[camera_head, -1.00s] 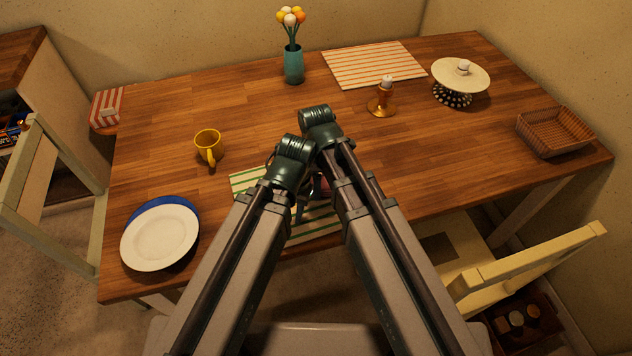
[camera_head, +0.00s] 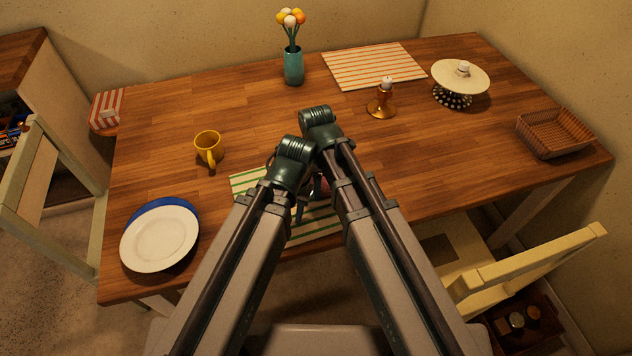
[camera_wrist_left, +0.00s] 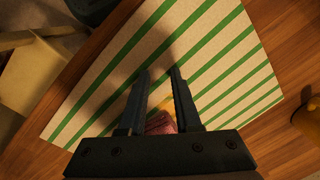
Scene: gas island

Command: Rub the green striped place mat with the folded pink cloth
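The green striped place mat (camera_head: 245,182) lies at the near edge of the table, partly hidden by my arms. It fills much of the left wrist view (camera_wrist_left: 215,60). My left gripper (camera_wrist_left: 159,72) is over the mat with its two fingers apart. A small pinkish-red patch, likely the folded cloth (camera_wrist_left: 160,123), shows in the gap between the fingers, with a yellow bit beside it. I cannot tell whether the fingers touch it. In the head view a pink bit of it (camera_head: 323,187) shows between my arms. My right gripper is hidden behind its arm.
A yellow mug (camera_head: 209,147), a white plate (camera_head: 160,239) over a blue one, a teal vase (camera_head: 293,66), a candle holder (camera_head: 381,106), a cake stand (camera_head: 461,78), an orange striped mat (camera_head: 373,64) and a basket (camera_head: 554,133) stand around.

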